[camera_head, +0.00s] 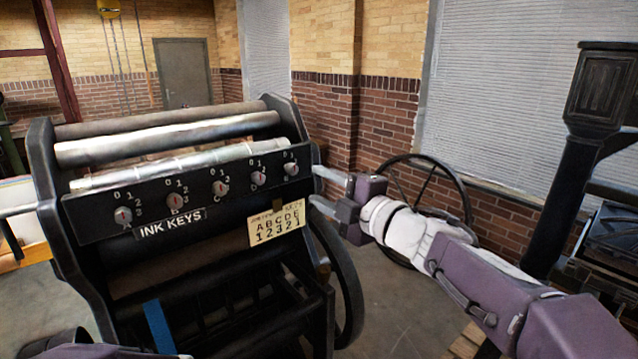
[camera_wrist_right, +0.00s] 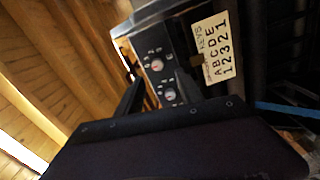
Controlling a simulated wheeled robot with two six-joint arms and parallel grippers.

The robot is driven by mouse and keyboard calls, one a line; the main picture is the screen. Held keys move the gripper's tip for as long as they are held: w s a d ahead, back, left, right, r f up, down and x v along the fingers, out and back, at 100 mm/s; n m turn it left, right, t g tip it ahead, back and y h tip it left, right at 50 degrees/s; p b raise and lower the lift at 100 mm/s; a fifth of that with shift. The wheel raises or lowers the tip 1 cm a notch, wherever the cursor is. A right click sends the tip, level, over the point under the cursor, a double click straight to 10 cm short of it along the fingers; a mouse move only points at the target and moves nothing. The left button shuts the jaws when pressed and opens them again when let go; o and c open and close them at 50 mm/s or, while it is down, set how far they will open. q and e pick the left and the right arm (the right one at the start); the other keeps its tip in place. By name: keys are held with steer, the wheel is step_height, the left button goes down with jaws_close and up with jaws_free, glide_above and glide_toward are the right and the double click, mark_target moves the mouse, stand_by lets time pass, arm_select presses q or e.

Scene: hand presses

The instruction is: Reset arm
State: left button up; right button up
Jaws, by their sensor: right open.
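The black press carries an INK KEYS panel (camera_head: 185,200) with a row of several red-marked knobs labelled A to E, each with a small number scale. A cream card (camera_head: 276,223) below the panel's right end reads A B C D E over 1 2 3 2 1. My right gripper (camera_head: 318,187) is open and empty, just right of the rightmost knob (camera_head: 291,169), apart from it. Two knobs (camera_wrist_right: 157,66) and the card (camera_wrist_right: 216,46) show in the right wrist view. A sliver of my left arm shows at the bottom left; its jaws cannot be made out.
Metal rollers (camera_head: 170,137) lie along the press top. A large spoked wheel (camera_head: 428,205) stands behind my right arm. A dark iron column (camera_head: 570,160) with machinery stands at the right. A blue strip (camera_head: 159,327) is low on the press. Brick walls close off the back.

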steer(key=d+f+m+g+h, duration=0.1)
steer(key=d+f+m+h, duration=0.25)
steer(key=f, duration=0.45)
steer(key=d+f+m+g+h, duration=0.1)
steer(key=d+f+m+h, duration=0.15)
steer(key=f+m, duration=0.4)
steer(key=d+f+m+g+h, duration=0.2)
steer(key=d+f+m, duration=0.15)
steer(key=f, duration=0.65)
steer(key=s+d+f+m+g+h, duration=0.1)
steer(key=s+f+m+g, duration=0.4)
steer(key=s+f, duration=0.3)
steer(key=s+d+f+m+g, duration=0.2)
steer(key=s+f+m+g, duration=0.2)
steer(key=s+f, duration=0.4)
steer(key=s+m, duration=0.1)
steer(key=s, duration=0.5)
steer(key=shift+s+g+h, duration=0.25)
steer(key=shift+g+h, duration=0.15)
